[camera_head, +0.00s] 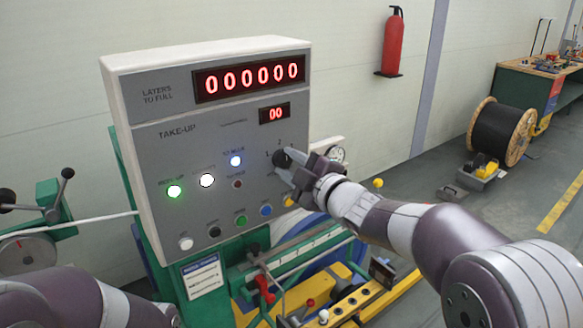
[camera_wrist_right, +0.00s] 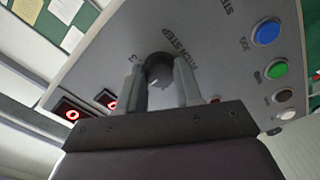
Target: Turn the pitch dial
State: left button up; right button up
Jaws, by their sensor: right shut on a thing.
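The pitch dial (camera_head: 282,158) is a round black knob on the right side of the grey take-up panel (camera_head: 180,150), with the figures 1 and 2 beside it. My right gripper (camera_head: 288,163) is at the dial, its fingers shut on it. In the right wrist view the dial (camera_wrist_right: 158,70) sits between the two grey fingertips, next to the lettering "PITCH STEP". A small white mark shows on its face. The fingers partly hide the dial in the head view. My left arm shows at the lower left, but its gripper is not in view.
Red displays (camera_head: 248,78) read 000000 and 00. Machine rails (camera_head: 300,255) run below the panel.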

jog(key=shift+f, duration=0.1)
jog(key=o, duration=1)
jog(key=shift+o, duration=0.2)
jog(key=b+v, duration=0.2)
jog(key=v, duration=1)
jog(key=shift+s+d, duration=0.2)
jog(key=shift+s, duration=0.15)
